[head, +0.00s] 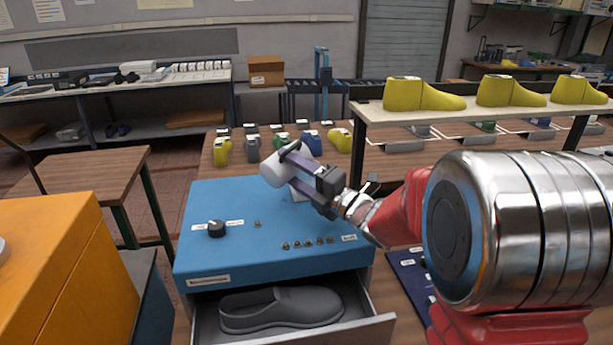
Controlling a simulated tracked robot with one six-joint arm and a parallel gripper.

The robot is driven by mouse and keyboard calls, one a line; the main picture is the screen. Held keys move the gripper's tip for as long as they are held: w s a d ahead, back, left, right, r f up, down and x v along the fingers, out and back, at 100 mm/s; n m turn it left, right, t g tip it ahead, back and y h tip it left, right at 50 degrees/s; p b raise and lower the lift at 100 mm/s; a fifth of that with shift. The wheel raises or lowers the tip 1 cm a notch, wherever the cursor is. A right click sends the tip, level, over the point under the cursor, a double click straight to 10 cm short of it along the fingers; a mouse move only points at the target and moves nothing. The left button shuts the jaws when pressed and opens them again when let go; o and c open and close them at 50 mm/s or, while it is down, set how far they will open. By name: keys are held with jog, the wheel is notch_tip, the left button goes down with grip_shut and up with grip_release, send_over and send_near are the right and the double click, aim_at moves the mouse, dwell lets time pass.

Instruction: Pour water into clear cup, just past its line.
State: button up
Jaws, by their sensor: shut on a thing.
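My gripper (292,160) reaches in from the right above the blue box and is shut on a white, rounded container (274,170). The container looks tilted, with its left end lower. Its opening and any water in it cannot be made out. A small white or pale object (299,194) shows just under the fingers, on or near the blue top; the gripper hides most of it. I cannot tell whether it is the clear cup, and no fill line is visible.
The blue box (270,225) has a black knob (216,228), small buttons and an open drawer (350,332) holding a grey shoe (280,309). Several coloured lasts stand behind it. A raised shelf (450,116) with yellow lasts (415,95) is at right, an orange box (60,265) at left.

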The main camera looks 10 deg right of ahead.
jog(key=shift+w+d+r+m, duration=0.1)
jog(key=shift+d+r+m, duration=0.15)
jog(key=shift+m, duration=0.25)
dwell(0.3)
jog(key=shift+s+a+f+n, duration=0.3)
jog(key=shift+a+f+n, duration=0.25)
jog(key=shift+n, duration=0.45)
jog(key=shift+r+n, duration=0.15)
jog(key=shift+n, duration=1.45)
jog(key=shift+f, duration=0.2)
jog(key=shift+f+n, duration=0.2)
jog(key=shift+n, duration=0.2)
jog(key=shift+r+n+g+y, duration=0.3)
jog(key=shift+r+n+y, duration=0.1)
jog(key=shift+r+n, duration=0.1)
